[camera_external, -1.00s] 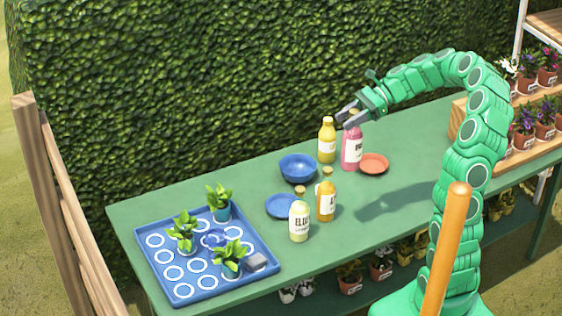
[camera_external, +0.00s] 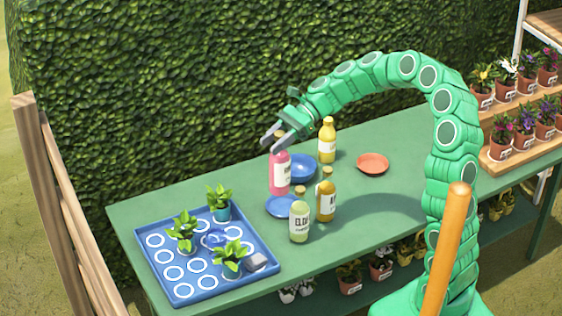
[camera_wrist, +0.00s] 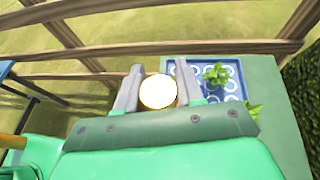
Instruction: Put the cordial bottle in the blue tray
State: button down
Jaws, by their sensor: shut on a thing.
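My gripper (camera_external: 277,139) is shut on the neck of a pink bottle (camera_external: 280,177) with a white label. The bottle hangs upright, in front of the blue bowl in the picture; its height above the table is hard to judge. In the wrist view its pale round top (camera_wrist: 158,91) sits between my fingertips (camera_wrist: 157,84). The blue tray (camera_external: 183,290) lies at the table's left end, marked with white rings, and also shows in the wrist view (camera_wrist: 203,65). The labels are too small to read surely.
A yellow bottle (camera_external: 327,141), an amber bottle (camera_external: 326,201) and a pale green bottle (camera_external: 299,221) stand on the green table (camera_external: 400,160). A blue bowl (camera_external: 302,168), a blue plate (camera_external: 279,206) and a red plate (camera_external: 372,163) are nearby. Some rings in the tray are empty.

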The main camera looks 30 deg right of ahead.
jog(key=shift+s+a+n+g+h, duration=0.15)
jog(key=shift+s+a+n+g, duration=0.3)
jog(key=shift+s+a, duration=2.2)
jog(key=shift+s+a+n+g+h, duration=0.2)
jog(key=shift+s+a+n+g, duration=0.45)
jog(key=shift+a, duration=3.85)
jog(key=shift+s+a+n+g+h, duration=0.15)
jog(key=shift+s+a+g, duration=0.15)
jog(key=shift+s+a, duration=2.4)
notch_tip(320, 180, down, 11)
jog(key=w+a, duration=0.2)
jog(key=w+a+f, duration=0.9)
jog(key=f, duration=0.4)
jog(key=shift+w+a, duration=0.2)
jog(key=shift+a, duration=0.2)
jog(key=shift+f, duration=0.15)
jog(key=c, duration=0.7)
grip_release()
